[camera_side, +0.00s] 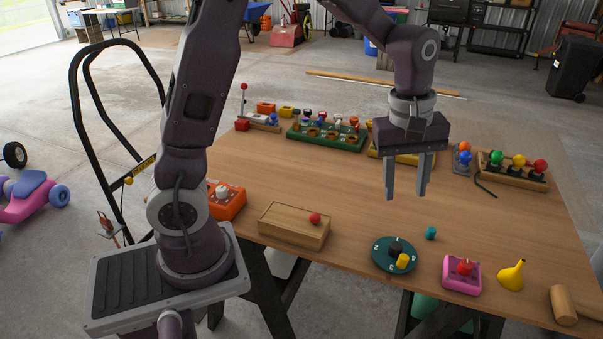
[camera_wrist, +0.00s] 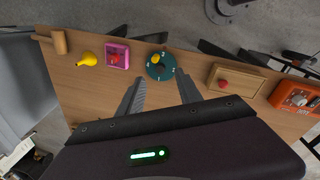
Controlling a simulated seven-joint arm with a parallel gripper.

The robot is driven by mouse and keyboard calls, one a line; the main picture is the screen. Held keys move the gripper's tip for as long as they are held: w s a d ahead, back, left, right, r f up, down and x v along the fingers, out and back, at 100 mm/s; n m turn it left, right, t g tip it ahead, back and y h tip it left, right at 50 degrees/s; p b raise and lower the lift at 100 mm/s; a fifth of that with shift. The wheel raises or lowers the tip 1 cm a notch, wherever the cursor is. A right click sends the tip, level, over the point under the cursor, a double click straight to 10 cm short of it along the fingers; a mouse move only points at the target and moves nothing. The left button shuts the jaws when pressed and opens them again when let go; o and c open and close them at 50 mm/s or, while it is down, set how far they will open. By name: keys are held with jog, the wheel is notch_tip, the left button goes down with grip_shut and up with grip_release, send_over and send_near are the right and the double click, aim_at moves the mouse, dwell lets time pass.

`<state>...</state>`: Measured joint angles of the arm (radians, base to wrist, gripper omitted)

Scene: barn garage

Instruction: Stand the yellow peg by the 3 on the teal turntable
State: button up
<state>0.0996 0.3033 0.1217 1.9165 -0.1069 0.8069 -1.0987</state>
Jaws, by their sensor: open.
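The teal turntable (camera_side: 380,257) lies flat near the front edge of the wooden table, with a dark knob (camera_side: 396,247) at its middle. The yellow peg (camera_side: 402,261) appears to stand on the disc, on the front right side of the knob in the side view. The turntable also shows in the wrist view (camera_wrist: 166,75), with the yellow peg (camera_wrist: 155,59) near its far rim. Small pale marks ring the disc; I cannot read which is the 3. My gripper (camera_side: 405,197) is open and empty, pointing down, well above the table and behind the turntable.
A small teal cylinder (camera_side: 431,233) stands right of the turntable. A pink box (camera_side: 461,276) with a red knob, a yellow funnel (camera_side: 511,276) and a mallet (camera_side: 564,305) lie farther right. A wooden box (camera_side: 290,228) with a red ball is left. Several racks line the back.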

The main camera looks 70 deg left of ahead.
jog(key=s+r+m+t, duration=0.2)
jog(key=s+r+m, duration=0.5)
jog(key=s, duration=0.4)
jog(key=s+a+r+m+t, duration=0.1)
jog(key=s+m+t, duration=0.1)
jog(key=s+m, duration=0.4)
jog(key=s, duration=0.5)
jog(key=shift+r+m, duration=0.15)
jog(key=shift+m, duration=0.15)
jog(key=shift+c, duration=0.4)
